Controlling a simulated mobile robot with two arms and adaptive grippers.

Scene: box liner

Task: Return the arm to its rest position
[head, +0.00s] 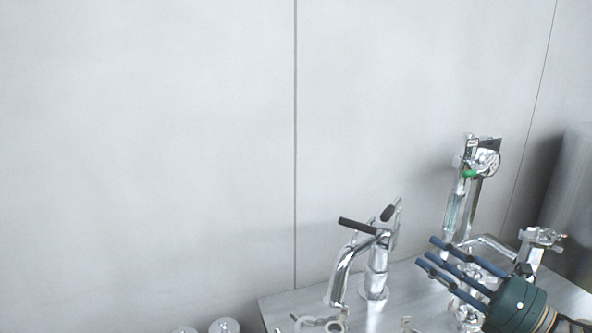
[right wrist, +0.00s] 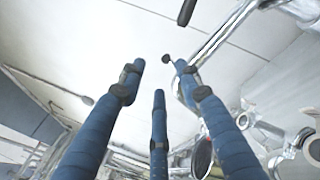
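My right gripper (head: 436,258) has a dark green body and several slim blue fingers. It is at the lower right of the head view, above the metal worktop (head: 303,303), with its fingers pointing left. In the right wrist view the fingers (right wrist: 158,80) are spread apart and straight, with nothing held between them. My left gripper is in neither view.
A chrome fixture with black handles (head: 378,255) stands left of the right gripper. A tall chrome device with a green part (head: 470,172) stands behind it. More chrome fittings (head: 540,240) are at the right. The pale wall (head: 150,150) fills the left.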

